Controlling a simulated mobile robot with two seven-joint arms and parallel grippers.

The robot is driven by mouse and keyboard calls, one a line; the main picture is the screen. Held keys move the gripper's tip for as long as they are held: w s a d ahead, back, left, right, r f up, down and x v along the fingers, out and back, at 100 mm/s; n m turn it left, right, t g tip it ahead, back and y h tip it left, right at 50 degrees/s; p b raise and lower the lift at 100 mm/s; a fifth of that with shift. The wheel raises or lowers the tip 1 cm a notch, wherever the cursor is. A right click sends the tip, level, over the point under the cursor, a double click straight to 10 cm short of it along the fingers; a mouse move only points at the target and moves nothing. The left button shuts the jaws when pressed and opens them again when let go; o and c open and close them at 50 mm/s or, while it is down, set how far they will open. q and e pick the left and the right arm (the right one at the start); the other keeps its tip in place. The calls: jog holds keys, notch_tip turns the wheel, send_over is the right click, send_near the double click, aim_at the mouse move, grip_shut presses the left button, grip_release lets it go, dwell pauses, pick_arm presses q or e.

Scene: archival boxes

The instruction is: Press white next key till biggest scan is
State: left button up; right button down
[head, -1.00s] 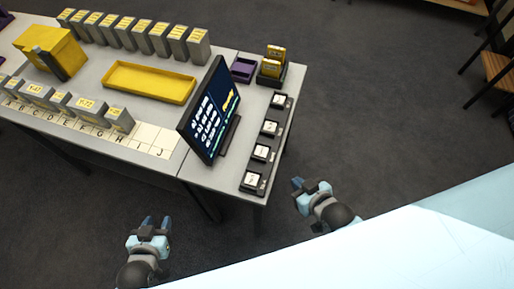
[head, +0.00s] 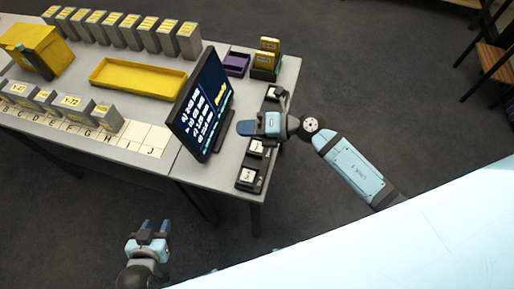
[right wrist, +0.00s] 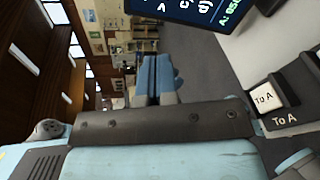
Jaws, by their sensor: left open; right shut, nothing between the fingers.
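A row of black keys with white caps runs along the right end of the table. Two keys show in front, the nearest key (head: 247,175) and another key (head: 257,148); a key further back (head: 273,93) is partly hidden by my right arm. In the right wrist view one key reads "To A" (right wrist: 265,97). My right gripper (head: 246,128) is shut and empty, above the key row beside the screen, covering part of the row. The dark screen (head: 203,105) shows white list lines and yellow text, too small to read fully. My left gripper (head: 151,227) is open and empty, off the table's front edge.
A yellow tray (head: 138,91), a yellow box (head: 45,45) and several grey archival boxes (head: 187,41) stand on the table. A lettered strip (head: 137,133) holds more grey boxes. A purple tray (head: 236,64) and a holder with yellow cartridges (head: 266,62) are behind the keys.

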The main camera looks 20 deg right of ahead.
jog(key=w+d+f+n+g+h, duration=0.2)
jog(key=w+d+f+n+h, duration=0.2)
jog(key=f+h, duration=0.1)
jog(key=shift+d+n+h+b, duration=0.3)
jog(key=shift+d+h+b, duration=0.1)
jog(key=shift+h+b, duration=0.1)
jog(key=shift+f, duration=0.15)
jog(key=b, duration=0.7)
send_over(258, 145)
notch_tip(258, 145, down, 8)
jog(key=shift+r, duration=0.2)
jog(key=shift+f, duration=0.45)
jog(key=shift+f, duration=0.15)
dwell(0.7)
jog(key=shift+f, duration=0.25)
